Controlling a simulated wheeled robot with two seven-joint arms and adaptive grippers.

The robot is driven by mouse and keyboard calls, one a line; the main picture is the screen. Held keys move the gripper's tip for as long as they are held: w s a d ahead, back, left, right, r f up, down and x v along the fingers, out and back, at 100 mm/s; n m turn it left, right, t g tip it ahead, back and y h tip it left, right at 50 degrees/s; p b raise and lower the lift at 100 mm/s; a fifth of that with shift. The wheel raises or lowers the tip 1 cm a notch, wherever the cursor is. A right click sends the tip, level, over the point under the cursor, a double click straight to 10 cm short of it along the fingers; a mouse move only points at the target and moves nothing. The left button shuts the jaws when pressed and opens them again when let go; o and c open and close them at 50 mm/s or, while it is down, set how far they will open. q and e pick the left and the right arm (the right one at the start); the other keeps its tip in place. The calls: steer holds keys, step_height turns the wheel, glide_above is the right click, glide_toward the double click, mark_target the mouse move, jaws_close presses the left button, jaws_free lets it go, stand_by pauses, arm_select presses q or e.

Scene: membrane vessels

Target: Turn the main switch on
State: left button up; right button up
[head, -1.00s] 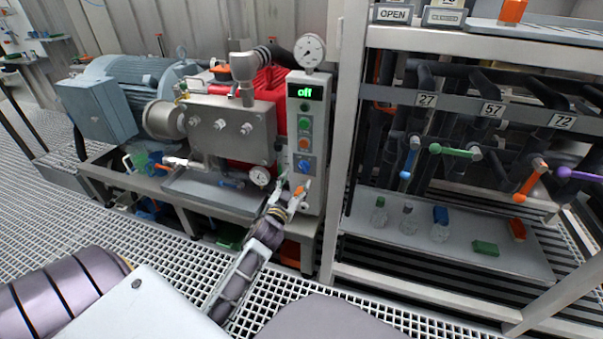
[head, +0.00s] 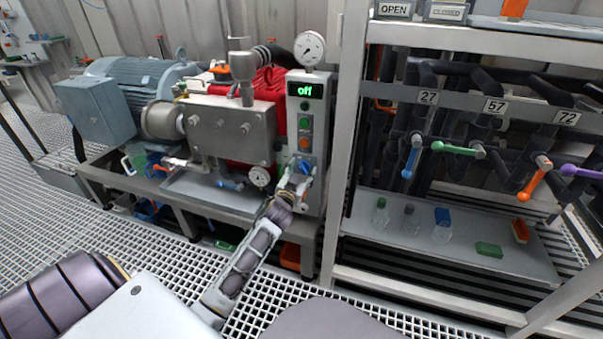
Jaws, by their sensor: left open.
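A grey control panel (head: 294,120) stands upright at the right end of the pump unit. Its small display (head: 304,90) reads "off" in green. Below are a green button (head: 305,122), an orange button (head: 304,143) and, lowest, a blue rotary knob (head: 306,167), apparently the main switch. My left gripper (head: 302,173) is open right at the blue knob, its fingers reaching up to it. The wrist and fingers hide part of the panel below the knob. I cannot tell whether the fingers touch it. My right gripper is not in view.
A pressure gauge (head: 309,48) sits on top of the panel. A second gauge (head: 260,176) is just left of my left wrist. A metal rack (head: 345,130) with numbered valves and coloured levers stands close on the right. Grating floor lies in front.

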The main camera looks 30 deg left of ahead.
arm_select(q)
steer(key=shift+w, duration=0.15)
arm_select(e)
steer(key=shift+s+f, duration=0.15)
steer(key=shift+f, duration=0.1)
arm_select(q)
steer(key=shift+c, duration=0.4)
steer(key=c, duration=0.9)
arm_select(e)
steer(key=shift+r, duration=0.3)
